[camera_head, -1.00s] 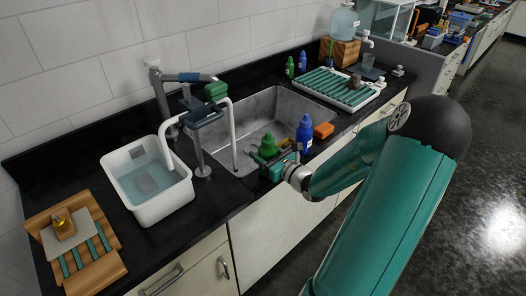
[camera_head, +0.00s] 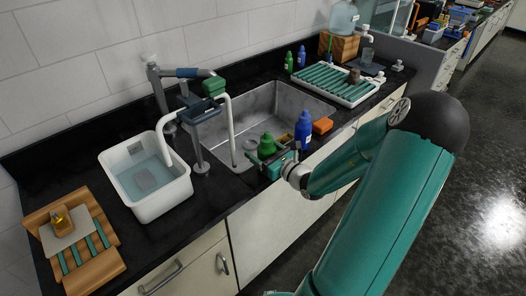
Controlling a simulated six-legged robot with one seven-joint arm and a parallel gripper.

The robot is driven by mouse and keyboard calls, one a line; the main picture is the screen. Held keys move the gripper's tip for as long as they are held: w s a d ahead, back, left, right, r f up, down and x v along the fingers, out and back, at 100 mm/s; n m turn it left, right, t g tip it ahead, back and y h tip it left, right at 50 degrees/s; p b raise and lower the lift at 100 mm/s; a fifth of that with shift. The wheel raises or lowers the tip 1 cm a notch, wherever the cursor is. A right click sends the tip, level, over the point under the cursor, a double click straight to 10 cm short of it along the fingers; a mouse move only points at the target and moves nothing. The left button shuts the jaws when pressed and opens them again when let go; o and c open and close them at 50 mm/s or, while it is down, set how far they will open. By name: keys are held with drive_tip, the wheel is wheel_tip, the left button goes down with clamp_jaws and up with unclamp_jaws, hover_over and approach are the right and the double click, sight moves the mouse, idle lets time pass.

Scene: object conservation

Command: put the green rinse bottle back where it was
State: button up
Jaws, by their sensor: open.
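A green rinse bottle (camera_head: 267,146) stands upright at the front rim of the sink, left of a blue bottle (camera_head: 303,131). My gripper (camera_head: 268,158) is at this green bottle, with its jaws open and low around or just in front of it. The gripper hides the bottle's lower part, and I cannot tell whether a finger touches it. Another green bottle (camera_head: 288,62) stands behind the sink, beside a second blue bottle (camera_head: 302,57).
The metal sink (camera_head: 240,127) lies behind my gripper. An orange block (camera_head: 323,126) sits right of the near blue bottle. A white water tub (camera_head: 172,205) and wooden rack (camera_head: 105,271) are left. A drying tray (camera_head: 364,99) is at the back right.

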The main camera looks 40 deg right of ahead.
drive_tip(key=s, duration=1.2)
drive_tip(key=w+a+r+n+g+y, duration=0.15)
drive_tip(key=a+n+g+y, duration=0.35)
drive_tip(key=a+n, duration=0.55)
drive_tip(key=w+a+r+n+g+y, duration=0.1)
drive_tip(key=a+r+n+g+y, duration=0.15)
drive_tip(key=a+n+g, duration=0.75)
drive_tip(key=s+a+r+n+t+h, duration=0.2)
drive_tip(key=s+a+r+n+h, duration=0.5)
drive_tip(key=n, duration=0.8)
drive_tip(key=a+r+h, duration=0.1)
drive_tip(key=a+r, duration=0.2)
drive_tip(key=r, duration=0.1)
drive_tip(key=shift+s+r+t, duration=0.3)
drive_tip(key=shift+s+t, duration=0.05)
drive_tip(key=shift+t, duration=0.05)
